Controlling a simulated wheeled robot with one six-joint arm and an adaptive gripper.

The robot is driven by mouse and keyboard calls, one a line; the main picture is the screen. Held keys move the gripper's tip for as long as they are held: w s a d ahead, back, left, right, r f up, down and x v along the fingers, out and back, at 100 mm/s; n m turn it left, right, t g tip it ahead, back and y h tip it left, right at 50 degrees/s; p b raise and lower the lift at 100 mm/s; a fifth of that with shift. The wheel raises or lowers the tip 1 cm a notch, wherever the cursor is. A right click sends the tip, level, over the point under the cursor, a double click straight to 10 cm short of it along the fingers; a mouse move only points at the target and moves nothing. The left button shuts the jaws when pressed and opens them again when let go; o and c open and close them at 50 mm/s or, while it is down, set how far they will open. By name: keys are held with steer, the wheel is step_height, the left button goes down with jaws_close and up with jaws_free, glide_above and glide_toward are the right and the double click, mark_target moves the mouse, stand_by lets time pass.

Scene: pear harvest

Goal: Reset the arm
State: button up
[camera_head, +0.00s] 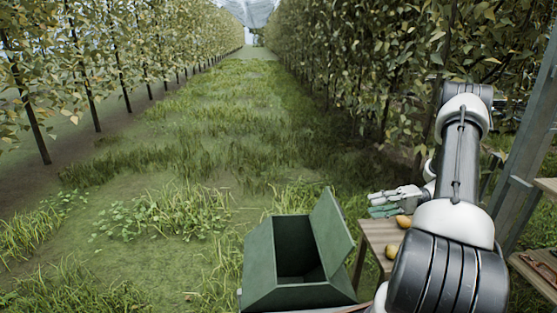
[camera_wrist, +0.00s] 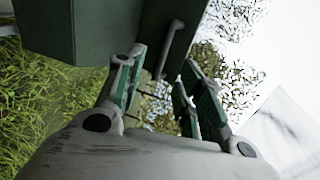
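My arm extends along the right side of the head view, bent at its elbow. My gripper (camera_head: 385,202) points left, close to a small wooden table (camera_head: 376,232). In the wrist view my gripper (camera_wrist: 163,82) has its green-padded fingers apart with nothing held between them. Two yellow pears, one (camera_head: 403,221) near the fingers and one (camera_head: 391,251) closer to me, show on the table. Part of the table is hidden behind my arm.
A green box (camera_head: 262,262) with its lid raised stands on the grass left of the table; its visible interior is dark. A grey post (camera_head: 525,150) and wooden shelves (camera_head: 540,272) are at the right. Tree rows flank an open grassy lane (camera_head: 215,120).

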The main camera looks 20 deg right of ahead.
steer(key=s+a+f+m+g+h, duration=0.1)
steer(key=s+m+g+h, duration=0.4)
steer(key=s, duration=0.4)
steer(key=s+a+r+n+t+h, duration=0.2)
steer(key=s+a+r+h, duration=0.1)
steer(key=r, duration=0.6)
steer(key=s+a+r+n+t+h, duration=0.2)
steer(key=s+a+r+n+h, duration=0.1)
steer(key=r, duration=0.6)
steer(key=s+a+r+n+t+h, duration=0.2)
steer(key=s+a+r+h, duration=0.3)
steer(key=a+r, duration=0.3)
steer(key=shift+a+v, duration=0.2)
steer(key=shift+v, duration=0.95)
steer(key=shift+s, duration=0.15)
